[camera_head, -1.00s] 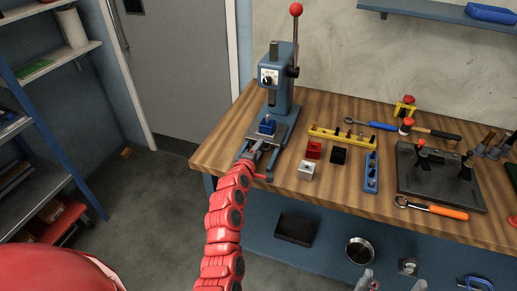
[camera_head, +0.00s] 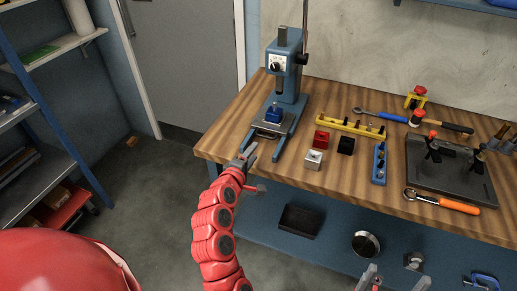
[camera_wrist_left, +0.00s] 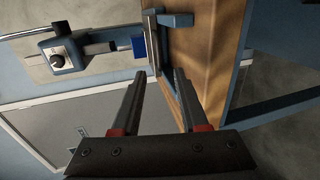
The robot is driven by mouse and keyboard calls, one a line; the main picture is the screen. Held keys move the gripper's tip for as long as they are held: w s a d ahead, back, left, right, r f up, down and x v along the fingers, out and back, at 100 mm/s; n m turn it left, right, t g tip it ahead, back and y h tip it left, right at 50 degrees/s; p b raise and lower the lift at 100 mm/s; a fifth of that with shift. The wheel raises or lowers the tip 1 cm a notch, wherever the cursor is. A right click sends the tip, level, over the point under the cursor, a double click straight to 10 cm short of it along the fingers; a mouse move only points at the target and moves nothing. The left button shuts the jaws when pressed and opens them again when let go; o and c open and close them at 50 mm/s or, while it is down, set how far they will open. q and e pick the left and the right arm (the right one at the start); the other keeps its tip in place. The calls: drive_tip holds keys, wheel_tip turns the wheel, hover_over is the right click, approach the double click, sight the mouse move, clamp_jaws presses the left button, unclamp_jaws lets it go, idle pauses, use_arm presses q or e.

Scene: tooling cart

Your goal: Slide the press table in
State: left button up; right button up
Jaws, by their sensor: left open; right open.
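The blue arbor press (camera_head: 285,68) stands at the bench's left end. Its sliding press table (camera_head: 266,131) is a grey plate between the base rails. A blue block (camera_head: 273,113) sits on the plate, forward of the ram. My left gripper (camera_head: 247,156) is open and empty, just in front of the press table at the bench's front edge, apart from it. In the left wrist view, the gripper (camera_wrist_left: 160,74) has its fingers spread, with the press table (camera_wrist_left: 152,42) edge-on beyond the tips. My right gripper (camera_head: 394,280) shows at the bottom edge, open and empty.
Right of the press on the bench (camera_head: 310,189) lie a red block (camera_head: 321,139), a silver block (camera_head: 313,159), a black block (camera_head: 346,145), a yellow rack (camera_head: 349,127) and a blue rack (camera_head: 379,164). A dark fixture plate (camera_head: 450,175) is further right.

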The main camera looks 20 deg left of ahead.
sight(266, 129)
use_arm(q)
drive_tip(key=v, duration=0.5)
drive_tip(key=shift+s, duration=0.3)
drive_tip(key=shift+c, duration=0.3)
